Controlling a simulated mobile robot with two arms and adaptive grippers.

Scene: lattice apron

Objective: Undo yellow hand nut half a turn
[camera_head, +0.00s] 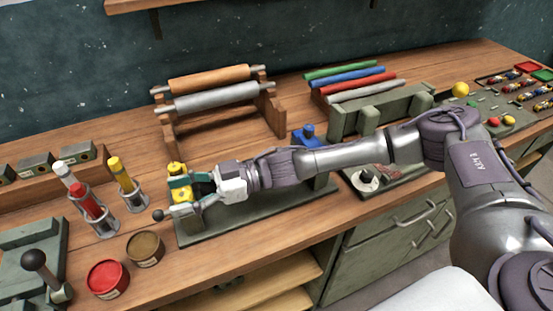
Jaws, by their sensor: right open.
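The yellow hand nut (179,194) is at the left end of a long green base plate (222,227) on the bench. Part of it shows between the fingers of my right gripper (182,196), and more yellow shows just above the upper finger. My right gripper reaches in from the right, with one finger on the far side of the yellow part and one on the near side. It is open; I cannot tell whether a finger touches the nut. The gripper and forearm hide part of the plate. My left gripper is out of view.
A roller rack (217,90) stands behind. Marker holders (101,214), a red tin (108,279) and a brown tin (145,249) stand left of the plate. A black-knobbed lever (36,262) is at the front left.

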